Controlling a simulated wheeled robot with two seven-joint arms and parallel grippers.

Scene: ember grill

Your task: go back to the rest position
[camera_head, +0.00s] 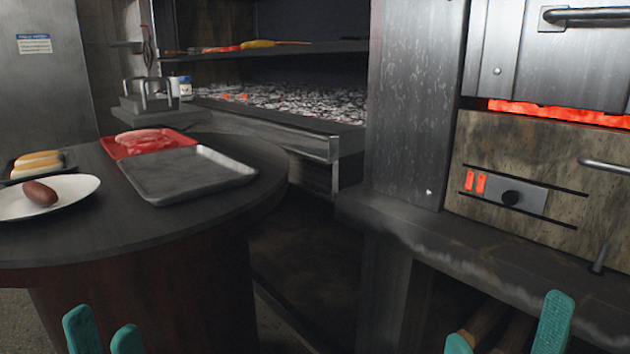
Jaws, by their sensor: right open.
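My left gripper (105,330) shows at the bottom left edge, its two teal fingertips a little apart with nothing seen between them. It is in front of the round dark table (150,235), low in the picture. My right gripper (507,333) shows at the bottom right edge, open and empty, its teal fingers wide apart below the counter in front of the oven. The lower parts of both grippers are outside the frame.
The table holds a white plate (78,187) with a sausage (40,194), buns (38,160), a metal tray (190,172) and a red tray (118,150) with meat. Behind are a charcoal grill (290,104) and a glowing oven (560,112). A stone counter (470,246) juts out right.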

